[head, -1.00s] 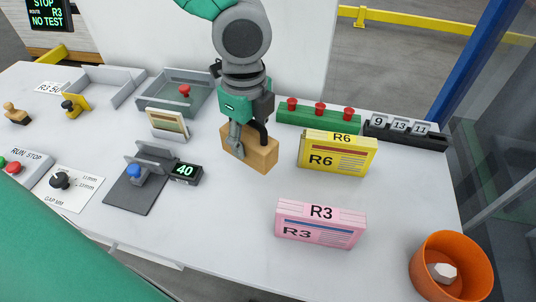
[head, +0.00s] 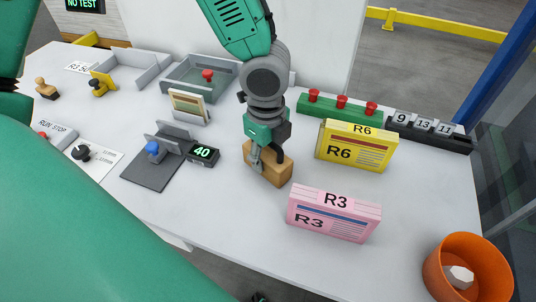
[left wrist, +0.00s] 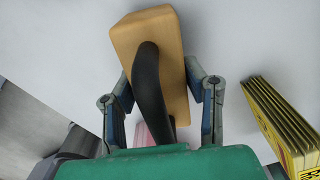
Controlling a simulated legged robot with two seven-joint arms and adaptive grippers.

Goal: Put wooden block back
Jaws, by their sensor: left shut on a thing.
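My right gripper is not in view.
The yellow R6 bundle (head: 355,147) and pink R3 bundle (head: 333,214) stand right of the block. An orange bin (head: 440,275) is at lower right. Bare table lies before the block.

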